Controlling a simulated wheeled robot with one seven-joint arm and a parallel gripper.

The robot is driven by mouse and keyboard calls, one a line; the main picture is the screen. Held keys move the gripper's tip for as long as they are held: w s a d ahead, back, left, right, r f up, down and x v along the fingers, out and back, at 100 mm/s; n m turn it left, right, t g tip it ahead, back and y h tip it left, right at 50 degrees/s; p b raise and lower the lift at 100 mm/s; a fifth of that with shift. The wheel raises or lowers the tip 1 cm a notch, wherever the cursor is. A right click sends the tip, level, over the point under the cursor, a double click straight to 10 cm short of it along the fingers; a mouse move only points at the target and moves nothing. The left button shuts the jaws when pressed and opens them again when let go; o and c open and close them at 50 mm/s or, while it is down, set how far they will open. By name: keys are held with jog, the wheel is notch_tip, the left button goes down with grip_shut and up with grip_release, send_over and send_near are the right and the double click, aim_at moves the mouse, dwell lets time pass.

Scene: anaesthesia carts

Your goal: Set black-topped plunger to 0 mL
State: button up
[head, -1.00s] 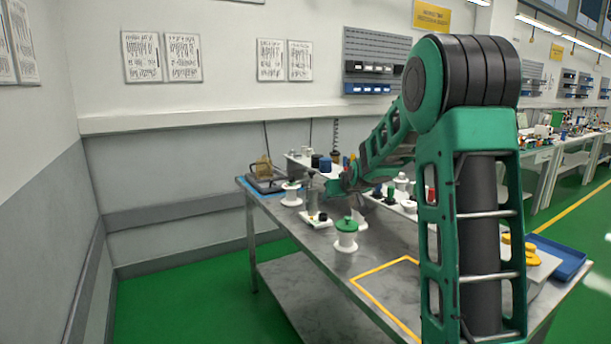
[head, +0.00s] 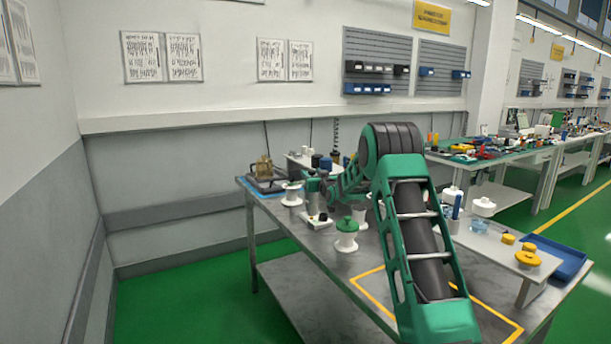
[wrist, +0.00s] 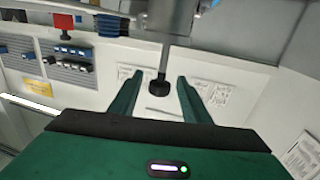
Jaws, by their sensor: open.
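A grey metal cylinder (wrist: 172,18) with a thin rod and a round black top (wrist: 160,88) shows in the wrist view, which looks upside down. The black top appears between the two green fingers of my open gripper (wrist: 154,78), with gaps on both sides. I cannot tell its depth relative to the fingertips. In the head view my gripper (head: 320,182) is at the cylinder (head: 312,202), which stands upright on the table's far left part. The black top is too small to make out there. No scale marking is readable.
A green-topped white spool (head: 346,236) stands in front on the metal table (head: 300,222). A white spool (head: 291,195) and a tray with a brass-coloured thing (head: 264,172) are behind left. A white shelf with yellow knobs (head: 528,258) and a blue tray (head: 560,262) are right.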

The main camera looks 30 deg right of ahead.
jog(key=shift+w+d, duration=0.2)
jog(key=shift+w, duration=0.85)
jog(key=shift+w+d, duration=0.15)
jog(key=shift+w, duration=0.85)
